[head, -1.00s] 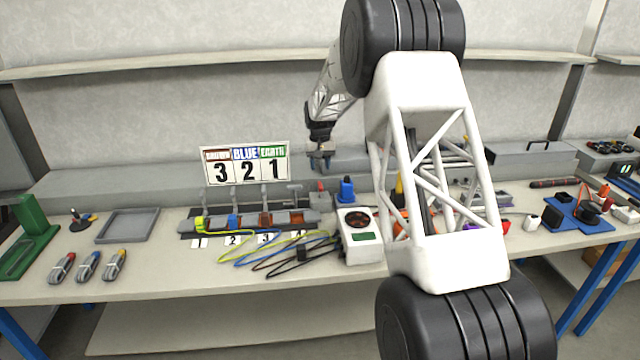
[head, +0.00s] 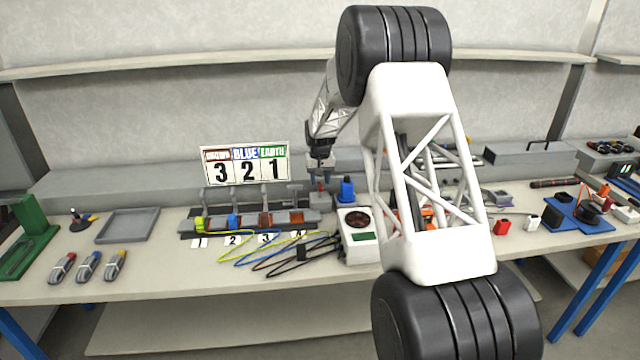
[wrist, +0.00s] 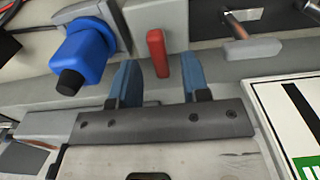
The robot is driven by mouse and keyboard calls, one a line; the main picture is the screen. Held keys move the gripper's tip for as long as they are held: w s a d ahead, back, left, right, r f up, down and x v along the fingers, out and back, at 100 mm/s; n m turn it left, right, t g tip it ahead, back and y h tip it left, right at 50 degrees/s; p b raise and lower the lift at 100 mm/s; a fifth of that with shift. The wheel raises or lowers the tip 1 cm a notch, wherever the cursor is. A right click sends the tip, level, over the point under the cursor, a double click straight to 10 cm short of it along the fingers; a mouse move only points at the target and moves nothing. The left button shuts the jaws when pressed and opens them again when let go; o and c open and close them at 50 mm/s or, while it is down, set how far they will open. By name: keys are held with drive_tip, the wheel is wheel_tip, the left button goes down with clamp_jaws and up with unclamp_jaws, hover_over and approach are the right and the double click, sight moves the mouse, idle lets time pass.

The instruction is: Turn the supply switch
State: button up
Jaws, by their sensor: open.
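A red lever (wrist: 158,52), which looks like the supply switch, stands on a grey base and shows between my two blue fingertips in the wrist view. In the wrist view my gripper (wrist: 160,72) is open, with one finger to each side of the lever. I cannot tell whether either finger touches it. A blue knob with a black tip (wrist: 85,50) is left of the fingers, and it also stands right of my gripper in the head view (head: 346,190).
A terminal block (head: 255,222) with yellow, blue and brown wires lies left of the switch, below a numbered sign (head: 245,165). A white meter box (head: 358,236) stands in front of the blue knob. A grey tray (head: 128,226) is at the left.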

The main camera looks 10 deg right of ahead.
drive_tip(key=shift+f, duration=0.8)
clamp_jaws()
